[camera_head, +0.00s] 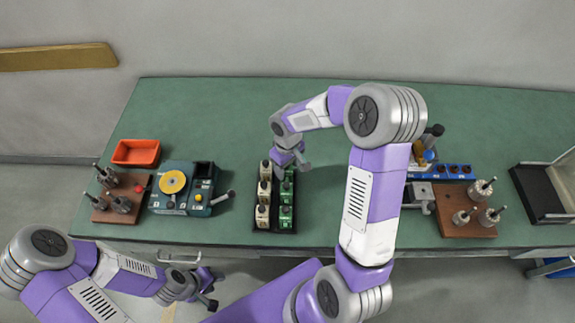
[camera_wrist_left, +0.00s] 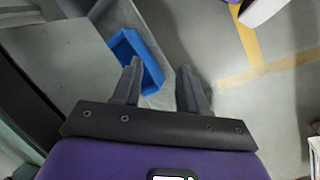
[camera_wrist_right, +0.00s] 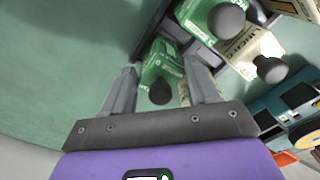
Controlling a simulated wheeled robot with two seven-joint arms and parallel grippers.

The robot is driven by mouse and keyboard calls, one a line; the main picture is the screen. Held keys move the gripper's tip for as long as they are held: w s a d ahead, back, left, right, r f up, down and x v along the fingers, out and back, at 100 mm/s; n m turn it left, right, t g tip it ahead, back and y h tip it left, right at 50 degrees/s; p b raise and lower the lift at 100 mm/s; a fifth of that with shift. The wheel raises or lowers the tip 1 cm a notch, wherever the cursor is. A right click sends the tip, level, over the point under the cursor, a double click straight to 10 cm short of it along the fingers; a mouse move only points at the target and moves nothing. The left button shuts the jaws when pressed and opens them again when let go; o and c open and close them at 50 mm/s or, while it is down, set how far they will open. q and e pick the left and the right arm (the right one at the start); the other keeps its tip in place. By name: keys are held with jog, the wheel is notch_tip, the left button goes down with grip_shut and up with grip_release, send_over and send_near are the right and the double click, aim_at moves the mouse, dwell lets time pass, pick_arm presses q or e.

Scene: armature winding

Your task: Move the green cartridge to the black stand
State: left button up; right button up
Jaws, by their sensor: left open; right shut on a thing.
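A black rack (camera_head: 262,229) stands on the green table, with beige cartridges in its left column and green cartridges in its right column. My right gripper (camera_head: 297,164) is at the back end of the green column. In the right wrist view its fingers (camera_wrist_right: 162,88) are shut on a green cartridge (camera_wrist_right: 166,62) with a round black knob. Whether this cartridge still touches the rack is unclear. My left gripper (camera_head: 208,289) is open and empty in front of the table. In the left wrist view its fingers (camera_wrist_left: 158,85) stand apart over the floor.
A teal winding machine (camera_head: 183,187) with a yellow disc stands left of the rack. An orange bin (camera_head: 136,152) and wooden boards with metal parts (camera_head: 114,197) (camera_head: 466,222) flank the table. A blue socket strip (camera_head: 453,171) and black tray (camera_head: 535,190) are right.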

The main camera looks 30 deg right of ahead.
jog(key=o, duration=1.2)
jog(key=shift+r, duration=0.1)
jog(key=shift+r+p, duration=1.75)
jog(key=shift+r, duration=0.5)
notch_tip(320, 180, up, 7)
jog(key=p, duration=0.1)
jog(key=shift+r, duration=0.2)
